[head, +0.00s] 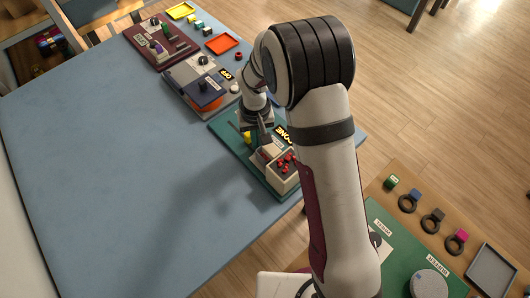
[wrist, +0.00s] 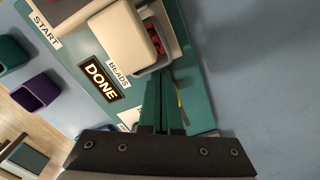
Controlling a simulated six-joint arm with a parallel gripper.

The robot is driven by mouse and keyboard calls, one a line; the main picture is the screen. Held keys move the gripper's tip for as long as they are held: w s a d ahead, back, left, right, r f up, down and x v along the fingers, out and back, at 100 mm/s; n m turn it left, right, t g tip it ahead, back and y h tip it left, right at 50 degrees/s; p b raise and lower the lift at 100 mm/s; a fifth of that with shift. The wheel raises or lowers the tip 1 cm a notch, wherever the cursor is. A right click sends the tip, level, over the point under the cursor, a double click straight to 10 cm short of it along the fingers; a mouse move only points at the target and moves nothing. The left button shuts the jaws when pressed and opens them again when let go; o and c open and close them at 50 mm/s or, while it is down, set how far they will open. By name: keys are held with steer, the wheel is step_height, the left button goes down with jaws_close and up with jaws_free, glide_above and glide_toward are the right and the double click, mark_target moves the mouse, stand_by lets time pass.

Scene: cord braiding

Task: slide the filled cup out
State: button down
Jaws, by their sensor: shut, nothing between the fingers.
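A cream station stands on a teal board (head: 228,132) with red beads (head: 286,163) showing at its top. In the wrist view, a cream block (wrist: 125,32) partly covers a pale opening where red beads (wrist: 157,42) show. I cannot tell clearly which part is the cup; its lower part is hidden. A label reading BEADS (wrist: 117,70) lies beside it. My gripper (wrist: 163,78) is shut with nothing between its fingers, its tips close to the opening's near edge. Whether they touch it is unclear. In the head view my gripper (head: 265,138) is beside the station, over the board.
A DONE sign (wrist: 101,82) and a START label (wrist: 46,32) are on the board. A grey station (head: 190,80) and a maroon board (head: 150,48) stand further back. The blue table (head: 90,160) is clear left of the stations. A second table (head: 400,165) with several rings stands at right.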

steer(key=shift+w+a, duration=3.25)
steer(key=shift+s+d, duration=0.4)
steer(key=shift+d, duration=0.05)
step_height(320, 180, up, 11)
